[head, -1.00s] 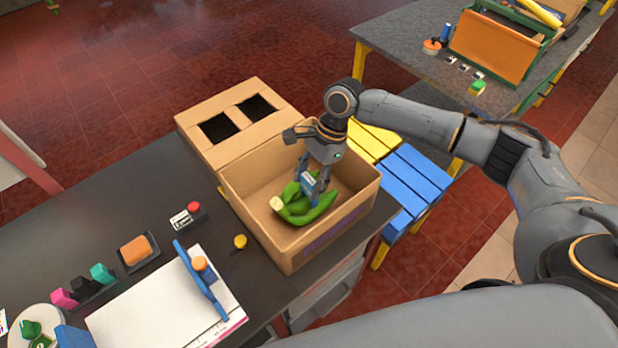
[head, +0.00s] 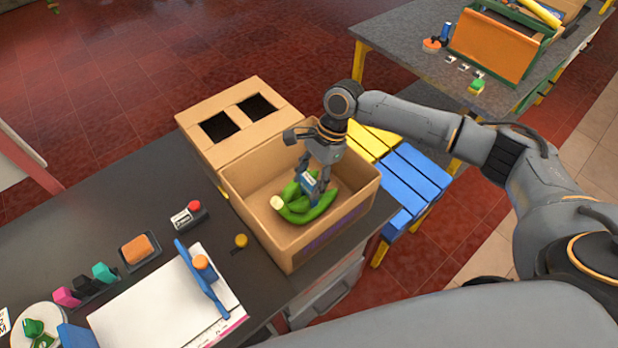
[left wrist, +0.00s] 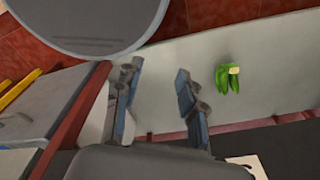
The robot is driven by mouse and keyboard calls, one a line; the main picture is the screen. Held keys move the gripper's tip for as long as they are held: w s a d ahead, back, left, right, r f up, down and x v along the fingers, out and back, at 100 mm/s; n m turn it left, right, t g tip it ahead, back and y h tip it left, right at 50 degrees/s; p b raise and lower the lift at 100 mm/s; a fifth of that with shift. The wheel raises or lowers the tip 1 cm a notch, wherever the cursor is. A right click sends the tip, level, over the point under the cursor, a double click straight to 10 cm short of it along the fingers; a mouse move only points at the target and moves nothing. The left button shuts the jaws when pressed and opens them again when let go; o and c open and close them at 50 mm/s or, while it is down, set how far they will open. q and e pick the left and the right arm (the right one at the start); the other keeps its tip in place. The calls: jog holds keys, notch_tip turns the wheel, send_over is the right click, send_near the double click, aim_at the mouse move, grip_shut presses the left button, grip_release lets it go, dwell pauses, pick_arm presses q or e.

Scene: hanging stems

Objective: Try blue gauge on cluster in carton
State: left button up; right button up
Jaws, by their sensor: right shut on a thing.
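The open cardboard carton (head: 240,194) stands at the table's right end in the head view. A cluster of green bananas (head: 311,212) with a pale cut stem end lies inside it. My right gripper (head: 314,186) reaches down into the carton, shut on the small blue gauge (head: 308,180). The gauge is at the cluster; I cannot tell whether it touches or fits around a banana. My left gripper (left wrist: 158,100) shows only in the left wrist view, open and empty, its fingers wide apart. Another green bunch (left wrist: 229,80) lies on a pale surface there.
A cardboard box with two dark openings (head: 259,109) adjoins the carton. A blue and yellow slatted stand (head: 410,180) is beyond the carton.

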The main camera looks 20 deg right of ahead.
jog(key=shift+r+p, duration=0.15)
jog(key=shift+p, duration=0.35)
jog(key=shift+s+f, duration=0.1)
jog(key=shift+f, duration=0.15)
dwell(0.9)
jog(key=shift+r+p, duration=1.3)
jog(key=shift+r, duration=3)
